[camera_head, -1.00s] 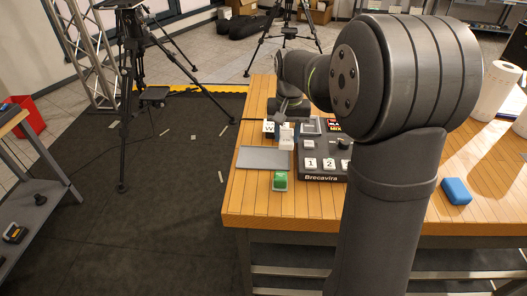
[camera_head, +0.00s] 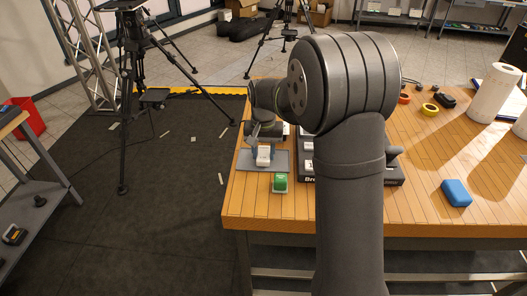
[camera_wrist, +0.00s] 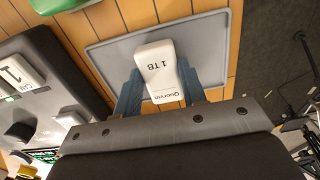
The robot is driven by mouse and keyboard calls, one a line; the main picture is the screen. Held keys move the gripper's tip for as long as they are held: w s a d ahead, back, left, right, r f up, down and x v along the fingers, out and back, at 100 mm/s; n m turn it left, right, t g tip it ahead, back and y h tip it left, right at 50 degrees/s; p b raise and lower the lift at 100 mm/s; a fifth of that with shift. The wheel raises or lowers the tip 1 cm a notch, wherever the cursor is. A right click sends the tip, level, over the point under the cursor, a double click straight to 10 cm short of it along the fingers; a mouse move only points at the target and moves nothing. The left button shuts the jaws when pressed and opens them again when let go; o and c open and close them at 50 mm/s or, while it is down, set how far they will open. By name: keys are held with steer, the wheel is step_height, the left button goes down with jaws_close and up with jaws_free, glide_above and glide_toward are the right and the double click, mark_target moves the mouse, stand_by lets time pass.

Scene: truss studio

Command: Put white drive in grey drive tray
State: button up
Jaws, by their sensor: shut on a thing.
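The white drive (camera_wrist: 159,70), marked "1 TB", is held between the two blue fingers of my gripper (camera_wrist: 160,90) in the wrist view. My gripper (camera_head: 264,146) is shut on it. The grey drive tray (camera_wrist: 212,40) lies flat on the wooden table behind the drive in that view. In the head view the white drive (camera_head: 263,160) appears over the grey tray (camera_head: 281,159), near its middle. I cannot tell whether the drive touches the tray.
A green object (camera_head: 279,183) lies just in front of the tray. A dark switcher panel (camera_head: 393,174) stands to the tray's right, partly hidden by my arm. A blue block (camera_head: 456,192), tape rolls (camera_head: 430,109) and a paper roll (camera_head: 496,91) are farther right. The table's left edge is close to the tray.

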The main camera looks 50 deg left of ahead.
steer(key=shift+f, duration=0.1)
steer(key=o, duration=1.1)
steer(key=shift+c, duration=0.2)
step_height(320, 180, up, 12)
glide_above(264, 155)
steer(key=shift+f, duration=4)
